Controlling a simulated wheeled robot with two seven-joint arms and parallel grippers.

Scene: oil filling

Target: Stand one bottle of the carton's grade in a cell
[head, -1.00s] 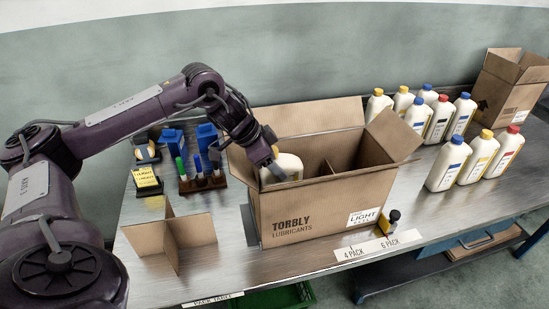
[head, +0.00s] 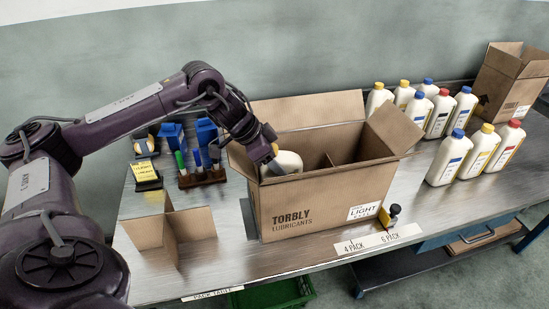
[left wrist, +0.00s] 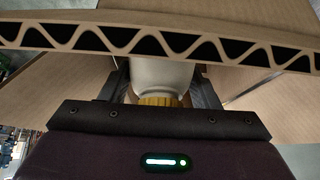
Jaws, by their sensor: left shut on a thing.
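The open carton (head: 330,205), printed TORBLY LUBRICANTS with a LIGHT label (head: 363,211), stands on the table. Brown dividers (head: 330,163) split its inside into cells. My left gripper (head: 274,165) reaches down into the carton's left end and is shut on a white bottle (head: 289,161). The left wrist view shows the bottle (left wrist: 160,74) between the fingers, its yellow cap (left wrist: 160,100) toward the palm. The bottle's lower part is hidden by the carton wall, so I cannot tell whether it touches the floor. My right gripper is not in view.
Several bottles with yellow, blue and red caps (head: 480,152) stand at the right. Another open carton (head: 508,85) is at the back right. A loose cross divider (head: 166,232) stands at the left.

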